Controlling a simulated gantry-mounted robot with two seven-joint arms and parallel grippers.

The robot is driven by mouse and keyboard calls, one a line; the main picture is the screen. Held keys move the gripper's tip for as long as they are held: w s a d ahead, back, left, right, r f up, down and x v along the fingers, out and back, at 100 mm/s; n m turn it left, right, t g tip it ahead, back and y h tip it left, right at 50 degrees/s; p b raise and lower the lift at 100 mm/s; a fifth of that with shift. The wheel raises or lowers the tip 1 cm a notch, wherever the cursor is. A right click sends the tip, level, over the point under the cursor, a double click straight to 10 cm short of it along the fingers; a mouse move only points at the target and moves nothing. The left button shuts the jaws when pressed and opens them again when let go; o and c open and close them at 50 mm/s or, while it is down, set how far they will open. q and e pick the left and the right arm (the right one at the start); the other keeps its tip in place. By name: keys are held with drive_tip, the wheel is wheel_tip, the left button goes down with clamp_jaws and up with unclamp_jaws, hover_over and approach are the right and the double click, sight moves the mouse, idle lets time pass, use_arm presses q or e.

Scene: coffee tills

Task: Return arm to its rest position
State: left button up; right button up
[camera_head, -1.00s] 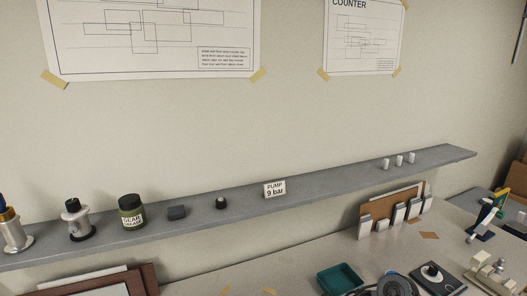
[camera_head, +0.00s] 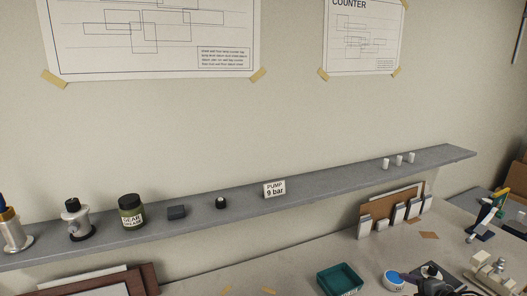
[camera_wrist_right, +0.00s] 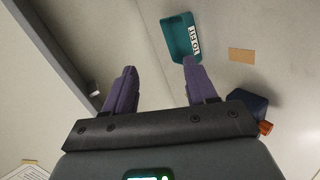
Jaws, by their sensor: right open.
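My right gripper (camera_wrist_right: 158,72) shows in the right wrist view with its two purple fingers spread apart. Nothing is held between them. My left gripper is in neither current view.
A teal tray (camera_head: 340,280) lies on the worktop; it also shows beyond the fingertips in the right wrist view (camera_wrist_right: 174,40). A round white and blue item (camera_head: 393,283) is beside it. A grey shelf (camera_head: 330,188) with a jar (camera_head: 131,211) and small parts runs along the wall.

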drive_tip(key=s+d+m+g+h, duration=0.25)
drive_tip(key=d+m+h, duration=0.65)
drive_tip(key=d+m, duration=0.45)
drive_tip(key=s+d+m+g+h, duration=0.2)
drive_tip(key=s+d+m+g, duration=0.5)
drive_tip(key=s+m, duration=0.2)
drive_tip(key=s+a+f+n+t+y, duration=0.1)
drive_tip(key=s+a+f+n, duration=0.15)
drive_tip(key=a+f, duration=0.6)
drive_tip(key=s+a+f+n+t+y, duration=0.15)
drive_tip(key=s+a+f, duration=0.3)
drive_tip(key=a, duration=0.65)
drive_tip(key=s+a+f+n+y, duration=0.1)
drive_tip(key=s+a+f+y, duration=0.1)
drive_tip(key=s+a, duration=0.55)
drive_tip(key=s+a+f+y, duration=0.2)
drive_tip(key=s+a, duration=0.4)
drive_tip(key=a, duration=0.2)
drive_tip(key=s+a+r+y, duration=0.2)
drive_tip(key=s+a+r, duration=0.3)
drive_tip(key=s, duration=0.4)
wheel_tip(320, 180, up, 15)
drive_tip(key=p, duration=1.6)
drive_tip(key=shift+a+f+g, duration=0.2)
drive_tip(key=shift+a+g, duration=0.1)
drive_tip(key=shift+a, duration=0.05)
